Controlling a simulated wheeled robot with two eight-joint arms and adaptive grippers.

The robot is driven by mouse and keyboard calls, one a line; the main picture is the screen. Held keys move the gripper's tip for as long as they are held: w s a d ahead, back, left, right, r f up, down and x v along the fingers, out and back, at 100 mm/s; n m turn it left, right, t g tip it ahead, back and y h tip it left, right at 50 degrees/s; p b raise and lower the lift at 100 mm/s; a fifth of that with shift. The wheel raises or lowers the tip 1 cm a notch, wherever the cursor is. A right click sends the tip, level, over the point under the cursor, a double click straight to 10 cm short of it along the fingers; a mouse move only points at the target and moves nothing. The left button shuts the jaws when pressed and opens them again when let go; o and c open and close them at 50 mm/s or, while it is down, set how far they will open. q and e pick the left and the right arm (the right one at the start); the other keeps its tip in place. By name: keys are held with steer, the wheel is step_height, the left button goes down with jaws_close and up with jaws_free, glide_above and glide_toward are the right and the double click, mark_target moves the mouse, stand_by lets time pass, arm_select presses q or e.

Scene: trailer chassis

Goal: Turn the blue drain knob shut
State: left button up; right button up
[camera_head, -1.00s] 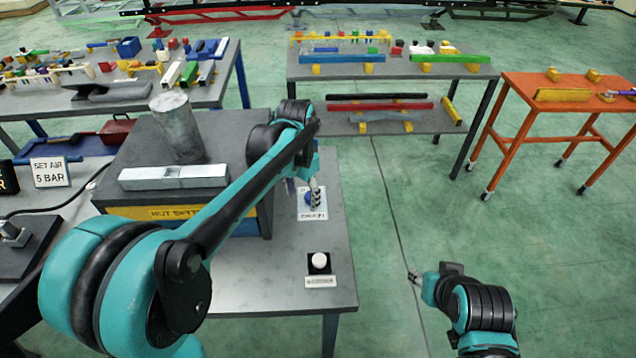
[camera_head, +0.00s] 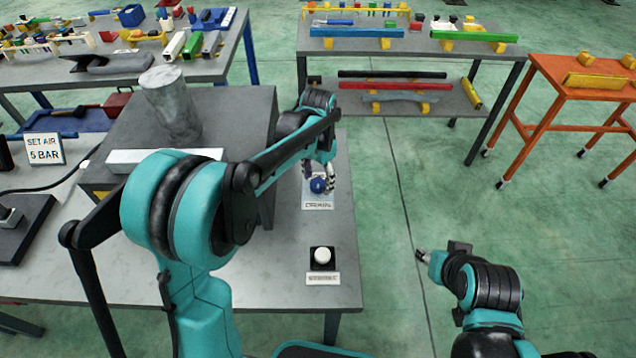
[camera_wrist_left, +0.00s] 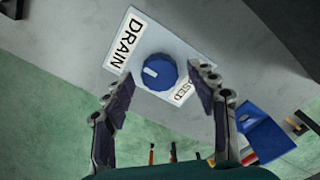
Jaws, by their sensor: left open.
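The blue drain knob (camera_head: 317,185) sits on a pale plate (camera_head: 318,204) marked DRAIN, near the right edge of the grey table. In the left wrist view the knob (camera_wrist_left: 158,72) shows a white pointer mark on its face, pointing toward the DRAIN label (camera_wrist_left: 124,45). A partly covered label ending in "SED" (camera_wrist_left: 184,93) lies on the other side of the knob. My left gripper (camera_wrist_left: 160,97) is open, its fingers apart on either side just short of the knob, with nothing between them. My right gripper (camera_head: 421,256) is over the floor; its fingers are too small to read.
A white round button (camera_head: 322,256) on a black base stands nearer on the same table. A dark box-like block with a grey cylinder (camera_head: 170,100) on it stands left of the knob.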

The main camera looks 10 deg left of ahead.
arm_select(q)
steer(key=shift+f, duration=0.4)
steer(key=c, duration=1.2)
steer(key=shift+o, duration=0.2)
